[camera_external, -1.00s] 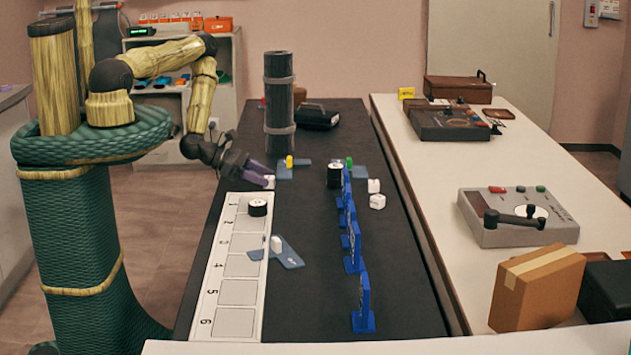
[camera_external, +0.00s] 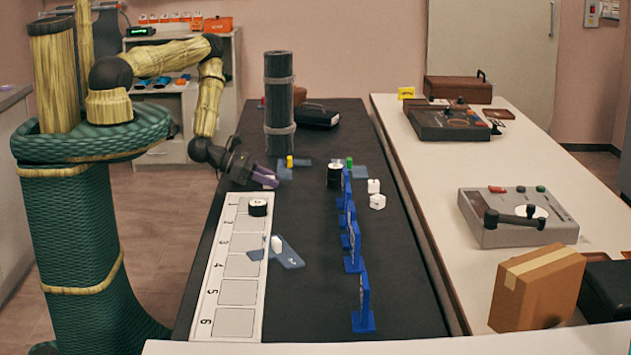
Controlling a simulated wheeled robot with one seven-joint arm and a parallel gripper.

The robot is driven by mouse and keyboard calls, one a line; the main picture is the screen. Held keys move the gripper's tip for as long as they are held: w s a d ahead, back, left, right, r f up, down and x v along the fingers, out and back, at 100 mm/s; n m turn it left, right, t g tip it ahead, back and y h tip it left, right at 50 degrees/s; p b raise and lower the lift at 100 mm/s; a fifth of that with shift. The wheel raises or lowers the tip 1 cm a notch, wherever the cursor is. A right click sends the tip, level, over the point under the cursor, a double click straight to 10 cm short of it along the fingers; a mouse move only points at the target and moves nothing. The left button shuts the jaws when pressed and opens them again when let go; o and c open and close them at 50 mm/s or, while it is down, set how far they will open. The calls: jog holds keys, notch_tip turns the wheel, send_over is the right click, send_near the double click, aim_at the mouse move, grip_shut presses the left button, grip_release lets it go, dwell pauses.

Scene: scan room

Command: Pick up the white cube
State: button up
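My gripper (camera_external: 264,175) is low over the left side of the black table, just beyond the numbered strip, with its purple fingers pointing right. The small white cube seen at its fingertips a second ago is not visible now; the fingers cover that spot. I cannot tell whether the cube is between them or whether they are open or shut. Two other white cubes, a farther one (camera_external: 374,186) and a nearer one (camera_external: 377,202), sit close together right of the blue stands. Another small white block (camera_external: 276,243) stands at a blue-grey card (camera_external: 289,257).
The numbered white strip (camera_external: 239,265) carries a black-and-white round piece (camera_external: 258,208). A row of blue stands (camera_external: 354,250) runs down the middle, with a black cylinder (camera_external: 334,176) at its far end. A tall dark column (camera_external: 279,105) stands behind. The table's near middle is clear.

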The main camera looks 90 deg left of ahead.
jog(key=shift+c, duration=0.5)
jog(key=shift+r, duration=0.1)
notch_tip(320, 180, up, 10)
jog(key=shift+f, duration=0.1)
dwell(0.8)
jog(key=shift+n+y, duration=0.7)
jog(key=shift+y, duration=0.1)
jog(key=w+d+f, duration=0.1)
jog(key=w+d, duration=0.2)
jog(key=d, duration=0.1)
jog(key=w+d+f, duration=0.1)
jog(key=w+d, duration=0.2)
jog(key=d, duration=0.1)
jog(key=w+d+f, duration=0.1)
jog(key=w+d, duration=0.1)
jog(key=d, duration=0.1)
jog(key=shift+w+d+f, duration=0.25)
jog(key=shift+w+d, duration=0.15)
jog(key=shift+r, duration=0.1)
